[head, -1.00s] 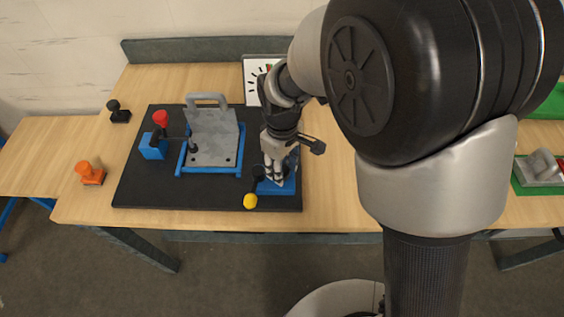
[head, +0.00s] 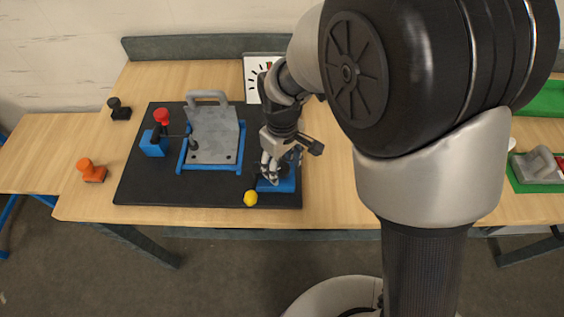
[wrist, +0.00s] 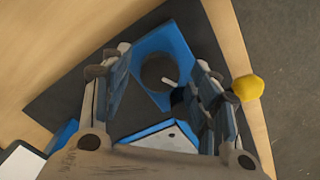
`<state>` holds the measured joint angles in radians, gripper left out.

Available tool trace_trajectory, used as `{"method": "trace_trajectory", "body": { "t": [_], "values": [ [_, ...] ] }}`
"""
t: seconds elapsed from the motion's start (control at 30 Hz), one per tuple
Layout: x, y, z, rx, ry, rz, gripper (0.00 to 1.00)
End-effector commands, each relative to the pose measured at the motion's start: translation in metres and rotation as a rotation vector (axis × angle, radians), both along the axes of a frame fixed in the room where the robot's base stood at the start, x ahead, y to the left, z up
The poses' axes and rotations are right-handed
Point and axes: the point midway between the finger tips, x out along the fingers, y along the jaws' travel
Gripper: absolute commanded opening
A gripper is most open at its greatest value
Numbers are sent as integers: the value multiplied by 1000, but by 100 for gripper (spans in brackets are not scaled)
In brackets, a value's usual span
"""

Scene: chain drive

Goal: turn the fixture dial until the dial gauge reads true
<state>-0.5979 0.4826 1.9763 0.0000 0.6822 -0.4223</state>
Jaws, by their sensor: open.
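The fixture dial (wrist: 157,74) is a dark round knob with a pale mark, on a blue base (wrist: 180,48) in the wrist view. That blue base also shows in the head view (head: 284,184), where my gripper covers the dial. My gripper (head: 270,172) is open, pointing down over the base. In the wrist view its two fingers (wrist: 162,62) stand apart on either side of the dial; I cannot tell whether they touch it. The dial gauge (head: 252,88), a white panel with black ticks, stands behind, partly hidden by my arm. Its needle reading cannot be made out.
A black board (head: 143,190) carries a grey plate fixture (head: 212,140) in a blue frame and a red-knobbed lever (head: 162,116). A yellow ball knob (head: 250,198) is close beside my gripper. An orange-handled piece (head: 92,172) and a black one (head: 119,109) stand left.

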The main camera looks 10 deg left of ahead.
Motion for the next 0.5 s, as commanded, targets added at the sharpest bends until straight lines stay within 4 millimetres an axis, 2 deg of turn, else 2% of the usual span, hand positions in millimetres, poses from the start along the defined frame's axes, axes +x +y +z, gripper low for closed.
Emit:
{"method": "trace_trajectory", "body": {
  "t": [0.17, 0.27, 0.5],
  "values": [
    [0, 0, 8, 0, -1, 0, 55],
    [1, 1, 24, 2, -4, 0, 55],
    [1, 1, 76, 4, -6, 0, 55]
  ]
}}
